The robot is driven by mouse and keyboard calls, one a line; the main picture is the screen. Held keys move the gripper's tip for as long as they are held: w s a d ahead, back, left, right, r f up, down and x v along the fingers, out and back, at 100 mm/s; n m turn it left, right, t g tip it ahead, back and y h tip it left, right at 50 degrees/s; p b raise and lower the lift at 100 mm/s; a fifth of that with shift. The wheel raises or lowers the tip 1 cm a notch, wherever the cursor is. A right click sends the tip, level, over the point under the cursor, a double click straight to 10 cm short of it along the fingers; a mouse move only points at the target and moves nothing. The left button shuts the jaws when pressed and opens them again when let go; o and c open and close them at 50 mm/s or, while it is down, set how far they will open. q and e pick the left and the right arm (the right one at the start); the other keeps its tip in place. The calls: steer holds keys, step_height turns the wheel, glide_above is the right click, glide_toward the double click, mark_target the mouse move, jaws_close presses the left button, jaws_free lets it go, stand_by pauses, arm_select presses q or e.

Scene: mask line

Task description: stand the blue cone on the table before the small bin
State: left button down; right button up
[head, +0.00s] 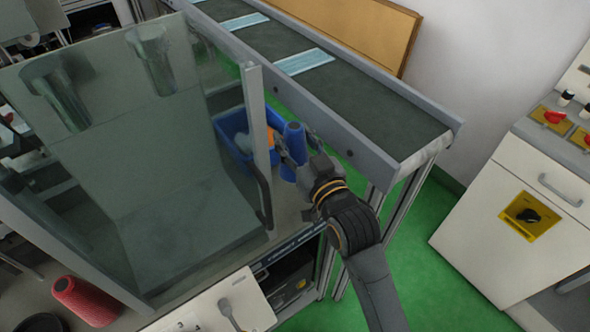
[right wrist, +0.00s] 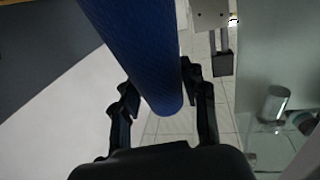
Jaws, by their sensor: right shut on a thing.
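My right gripper (head: 297,160) is shut on the blue cone (head: 294,138), a slim blue tapered piece, and holds it roughly upright in the head view. In the right wrist view the cone (right wrist: 145,45) runs between the two fingers (right wrist: 160,88). The small bin (head: 232,124) is blue and stands just left of the cone, partly hidden behind a glass panel edge and the gripper. A strip of the table (head: 287,213) shows below the gripper. I cannot tell whether the cone touches the table. My left gripper is not in view.
A glass-walled machine (head: 160,180) with a grey frame post (head: 256,120) and dark handle stands close left. A conveyor (head: 350,100) runs behind and right of the gripper. A red cone-like spool (head: 86,301) is at lower left. Green floor (head: 430,270) lies right.

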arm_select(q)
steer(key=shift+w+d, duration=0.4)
arm_select(e)
steer(key=shift+f, duration=3)
steer(key=shift+f, duration=0.1)
steer(key=o, duration=1.3)
steer(key=shift+f, duration=0.1)
steer(key=shift+o, duration=0.2)
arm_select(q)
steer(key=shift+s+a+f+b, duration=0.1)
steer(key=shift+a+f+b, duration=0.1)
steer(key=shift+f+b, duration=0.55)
arm_select(e)
steer(key=v, duration=1.2)
